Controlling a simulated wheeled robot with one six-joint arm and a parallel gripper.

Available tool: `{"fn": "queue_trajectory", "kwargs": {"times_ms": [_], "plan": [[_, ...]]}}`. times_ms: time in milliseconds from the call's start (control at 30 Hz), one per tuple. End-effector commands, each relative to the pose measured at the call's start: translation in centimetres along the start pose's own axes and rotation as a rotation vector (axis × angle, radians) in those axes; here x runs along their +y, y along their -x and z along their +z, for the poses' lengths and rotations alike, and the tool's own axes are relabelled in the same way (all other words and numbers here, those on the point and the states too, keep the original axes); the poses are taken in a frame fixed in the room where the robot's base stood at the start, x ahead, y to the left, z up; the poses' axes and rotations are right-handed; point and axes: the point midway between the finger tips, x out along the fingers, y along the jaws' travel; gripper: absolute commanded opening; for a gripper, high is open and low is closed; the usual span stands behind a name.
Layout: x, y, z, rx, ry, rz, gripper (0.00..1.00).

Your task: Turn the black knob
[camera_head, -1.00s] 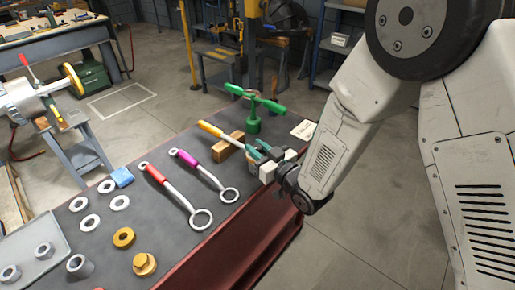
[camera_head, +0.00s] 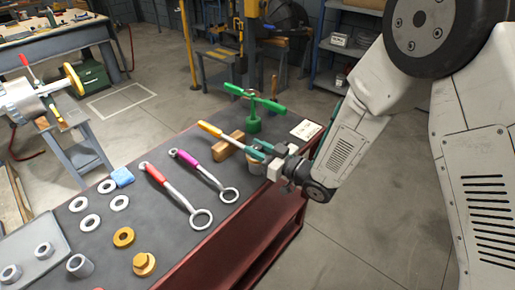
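I cannot make out a black knob in the head view. My gripper (camera_head: 259,150), with green fingers, is low over the far right part of the bench, at the shaft end of a yellow-handled tool (camera_head: 211,130). The tool leans across a wooden block (camera_head: 229,145). The fingers overlap the tool's shaft in this view, so I cannot tell whether they are open or shut on it. A small round tan-grey thing (camera_head: 255,166) shows partly under the fingers. The gripper hides what lies directly behind it.
A green T-handle on a post (camera_head: 254,124) stands just behind my gripper, with a white card (camera_head: 305,130) to its right. A red-handled ring wrench (camera_head: 177,192) and a purple-handled one (camera_head: 205,174) lie left of it. Washers lie farther left on the dark bench top (camera_head: 160,225).

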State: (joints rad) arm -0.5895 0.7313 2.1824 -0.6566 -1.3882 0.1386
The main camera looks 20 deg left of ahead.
Motion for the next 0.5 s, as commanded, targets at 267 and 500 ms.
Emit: {"fn": "queue_trajectory", "kwargs": {"times_ms": [267, 500], "plan": [[0.0, 0.0, 0.1, -0.002, -0.001, 0.0, 0.44], [0.1, 1.8, 0.1, -0.003, -0.002, 0.003, 0.44]]}}
